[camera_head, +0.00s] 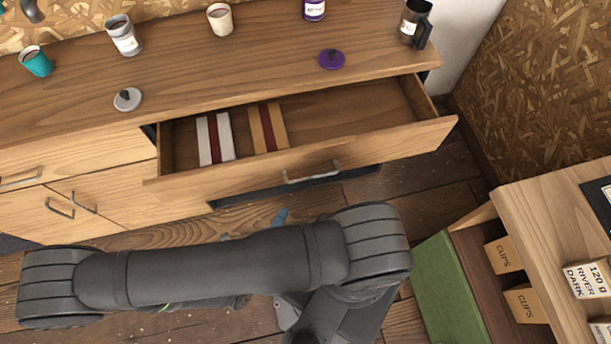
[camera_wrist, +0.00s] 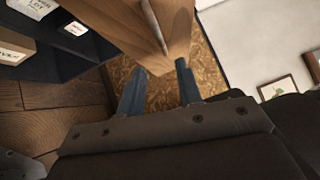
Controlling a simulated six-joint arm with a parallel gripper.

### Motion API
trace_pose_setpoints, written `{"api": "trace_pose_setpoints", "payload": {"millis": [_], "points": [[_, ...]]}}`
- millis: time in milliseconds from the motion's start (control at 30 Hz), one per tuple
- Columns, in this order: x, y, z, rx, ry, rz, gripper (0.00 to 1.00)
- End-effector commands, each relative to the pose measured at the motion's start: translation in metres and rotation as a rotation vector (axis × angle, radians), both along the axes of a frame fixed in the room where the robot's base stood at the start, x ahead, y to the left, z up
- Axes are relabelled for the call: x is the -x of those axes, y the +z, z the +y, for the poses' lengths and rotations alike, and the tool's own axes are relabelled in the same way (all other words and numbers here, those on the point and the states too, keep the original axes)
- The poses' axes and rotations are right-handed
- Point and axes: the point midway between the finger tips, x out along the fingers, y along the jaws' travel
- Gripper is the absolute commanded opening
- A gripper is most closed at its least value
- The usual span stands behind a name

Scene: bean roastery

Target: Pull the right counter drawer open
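The right counter drawer (camera_head: 300,165) is pulled well out of the counter in the head view. Its metal bar handle (camera_head: 311,173) is on the front face, with no gripper on it. Inside lie two flat packs, one white with a dark red band (camera_head: 215,138) and one tan with a dark red band (camera_head: 268,128). My gripper is mostly hidden behind my arm, with a blue fingertip (camera_head: 281,216) showing below the drawer. In the wrist view my gripper (camera_wrist: 158,84) has its two blue fingers apart with nothing between them. A wooden panel with a thin bar (camera_wrist: 153,24) is just beyond them.
The counter top (camera_head: 180,70) holds several cups, two lids and a dark jug (camera_head: 413,22). Closed fronts (camera_head: 75,185) are left of the drawer. A side cabinet (camera_head: 540,230) with boxes stands at lower right. Bare floor (camera_head: 425,190) lies between.

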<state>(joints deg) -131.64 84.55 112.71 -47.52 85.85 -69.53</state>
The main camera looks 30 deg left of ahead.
Motion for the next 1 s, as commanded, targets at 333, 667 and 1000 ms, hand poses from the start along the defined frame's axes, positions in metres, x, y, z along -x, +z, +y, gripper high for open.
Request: {"api": "trace_pose_setpoints", "payload": {"millis": [333,667,1000], "points": [[-0.05,0.007,-0.001,0.002,-0.004,0.0,0.33],[-0.087,0.011,-0.002,0.002,-0.005,0.0,0.33],[-0.117,0.016,-0.002,0.002,-0.003,-0.001,0.33]]}}
